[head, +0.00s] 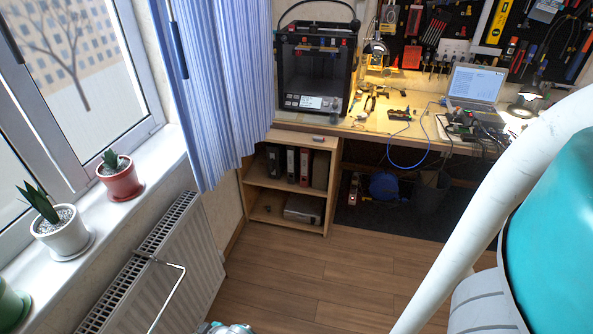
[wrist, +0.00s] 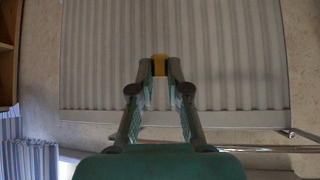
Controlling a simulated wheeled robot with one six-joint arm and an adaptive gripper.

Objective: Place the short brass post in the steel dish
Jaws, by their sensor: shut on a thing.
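My gripper (wrist: 160,68) shows in the wrist view, with its two green fingers closed on a small brass-yellow piece, the short brass post (wrist: 160,64). The post sits between the fingertips, and its sides are partly hidden by them. It is held in front of the radiator. The fingertips and the post do not show in the head view. I cannot make out the steel dish for certain in either view.
The white radiator (head: 160,265) stands under the window sill (head: 150,155), which bears potted plants. The workbench (head: 370,128) holds a 3D printer (head: 318,65), a laptop (head: 475,88) and loose tools. A blue curtain (head: 215,90) hangs left of it. The wooden floor (head: 300,275) is clear.

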